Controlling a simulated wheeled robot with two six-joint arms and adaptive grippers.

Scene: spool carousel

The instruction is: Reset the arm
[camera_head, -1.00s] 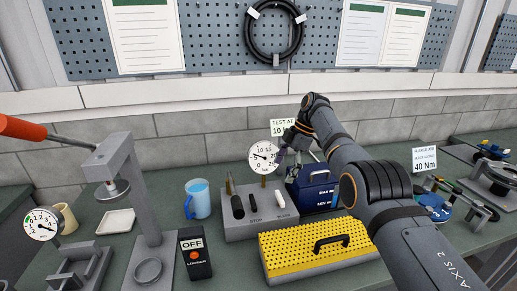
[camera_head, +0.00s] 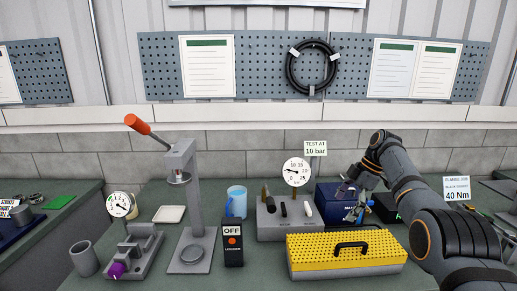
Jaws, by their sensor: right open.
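My right arm comes in from the right over the bench, its black-and-grey links bent at the elbow. My right gripper (camera_head: 352,200) hangs at the end of it, in front of the dark blue box (camera_head: 327,196) and to the right of the grey test block (camera_head: 266,225). It is small and partly lost against the box and a blue-green item near it. It is open, and I see nothing held in it. My left arm and gripper are out of view.
A yellow perforated case (camera_head: 300,246) with a black handle lies in front. A lever press (camera_head: 196,225) with a red grip, an OFF box (camera_head: 232,250), a blue mug (camera_head: 238,199), a white tray (camera_head: 169,214) and a gauge (camera_head: 119,204) stand left. A 40 Nm sign (camera_head: 457,188) is at right.

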